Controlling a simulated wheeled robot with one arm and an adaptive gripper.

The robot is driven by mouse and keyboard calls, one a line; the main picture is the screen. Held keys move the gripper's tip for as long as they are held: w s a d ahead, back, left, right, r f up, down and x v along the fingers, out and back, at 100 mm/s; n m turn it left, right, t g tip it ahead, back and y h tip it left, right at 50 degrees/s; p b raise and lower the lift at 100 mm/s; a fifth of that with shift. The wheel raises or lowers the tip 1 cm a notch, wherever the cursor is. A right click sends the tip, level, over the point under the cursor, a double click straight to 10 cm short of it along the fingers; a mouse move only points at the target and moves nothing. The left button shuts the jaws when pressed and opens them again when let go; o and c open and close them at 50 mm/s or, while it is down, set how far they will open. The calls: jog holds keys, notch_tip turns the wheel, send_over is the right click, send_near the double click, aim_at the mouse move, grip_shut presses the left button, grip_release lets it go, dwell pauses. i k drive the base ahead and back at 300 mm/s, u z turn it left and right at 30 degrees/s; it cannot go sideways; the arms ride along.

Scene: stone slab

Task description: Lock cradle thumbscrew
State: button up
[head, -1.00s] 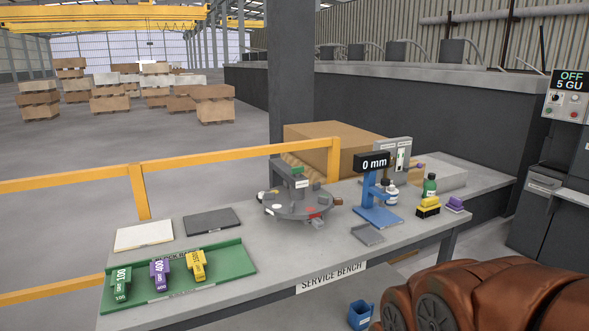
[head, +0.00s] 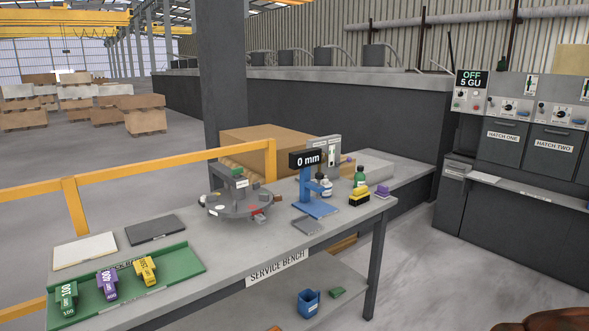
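A round grey fixture (head: 236,205) with a raised grey block and small labels stands on the service bench (head: 225,268). A small red part (head: 257,212) shows at its front right edge. I cannot tell which part is the cradle or its thumbscrew, as the details are too small. My gripper is not in view.
A green tray (head: 190,262) holds green (head: 67,297), purple (head: 107,283) and yellow (head: 145,269) tools. Bottles, a yellow-black block (head: 359,198) and a purple piece (head: 382,191) sit at the right. A yellow rail (head: 170,164) runs behind. Open floor (head: 420,270) lies right of the bench.

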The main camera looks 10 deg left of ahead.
aim_at(237, 172)
jog(key=z, duration=0.25)
jog(key=i, duration=1.05)
jog(key=u, duration=0.45)
jog(key=i, duration=1)
jog(key=u, duration=1.45)
jog(key=i, duration=0.65)
jog(key=u, duration=0.65)
